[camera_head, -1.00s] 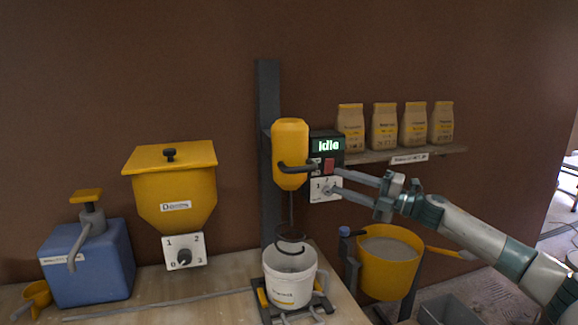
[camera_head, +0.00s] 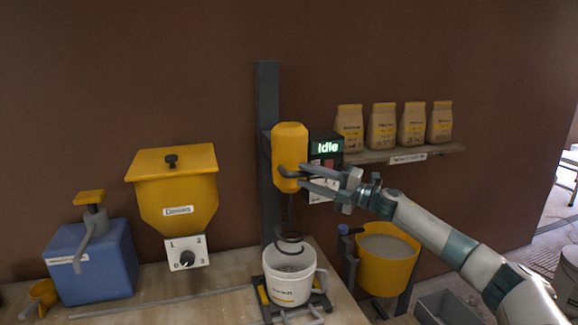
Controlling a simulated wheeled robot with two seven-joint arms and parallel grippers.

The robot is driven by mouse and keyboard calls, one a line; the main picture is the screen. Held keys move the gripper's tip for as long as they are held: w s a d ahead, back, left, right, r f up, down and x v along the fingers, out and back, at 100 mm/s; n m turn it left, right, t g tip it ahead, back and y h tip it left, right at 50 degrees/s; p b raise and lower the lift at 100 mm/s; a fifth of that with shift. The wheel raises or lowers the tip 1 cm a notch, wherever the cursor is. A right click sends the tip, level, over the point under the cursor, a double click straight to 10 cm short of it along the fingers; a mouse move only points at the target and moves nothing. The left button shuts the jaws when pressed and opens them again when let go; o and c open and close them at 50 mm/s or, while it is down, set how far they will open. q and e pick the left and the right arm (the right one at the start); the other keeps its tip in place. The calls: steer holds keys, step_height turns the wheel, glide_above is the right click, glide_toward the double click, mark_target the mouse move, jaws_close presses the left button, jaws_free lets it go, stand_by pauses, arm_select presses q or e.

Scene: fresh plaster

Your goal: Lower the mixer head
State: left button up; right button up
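The yellow mixer head (camera_head: 290,146) is on a dark upright post (camera_head: 268,110), with a dark handle (camera_head: 290,172) across its lower front. Its ring-shaped whisk (camera_head: 289,242) hangs at the mouth of the white bucket (camera_head: 288,285). My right gripper (camera_head: 302,175) comes in from the right, its two fingers apart and pointing left, with the tips at the right end of the handle. I cannot tell whether they touch it. A control box (camera_head: 326,147) behind the fingers reads "Idle"; its lower panel is partly hidden. My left gripper is out of view.
A yellow hopper (camera_head: 177,190) with a dial panel and a blue container (camera_head: 92,262) with a pump stand on the left. Several bags (camera_head: 382,128) stand on a shelf to the right.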

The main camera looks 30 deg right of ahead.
mark_target(289, 170)
steer(key=p+x, duration=0.2)
steer(key=x, duration=0.4)
steer(key=shift+w+a, duration=0.1)
steer(key=shift+w, duration=0.15)
steer(key=shift+r, duration=0.1)
jaws_close()
